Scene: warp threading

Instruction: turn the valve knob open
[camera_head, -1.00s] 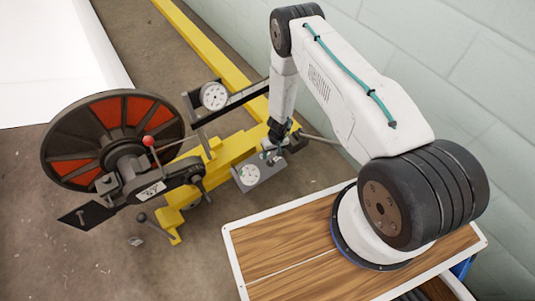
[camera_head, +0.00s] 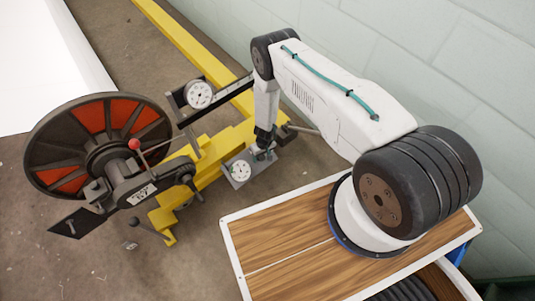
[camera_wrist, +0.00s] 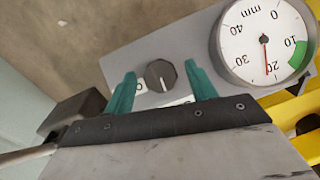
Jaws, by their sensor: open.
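The valve knob (camera_wrist: 161,75) is a small round black knob with a white pointer line, on a grey panel (camera_wrist: 140,48). The two teal fingers of my gripper (camera_wrist: 160,72) are apart, one on each side of the knob, with visible gaps between them and it. Nothing is held. The panel's round white dial (camera_wrist: 264,40), marked in mm, appears upside down; its red needle is near 20 and a green band is by 10. In the head view my gripper (camera_head: 262,152) is at the panel beside the dial (camera_head: 240,171); the knob cannot be made out there.
A large black reel with red sectors (camera_head: 92,119) stands at left on a yellow frame (camera_head: 220,147). A red-tipped lever (camera_head: 134,144) rises beside it. A second dial (camera_head: 199,95) stands behind the panel. A pale block wall (camera_head: 440,70) runs along the right.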

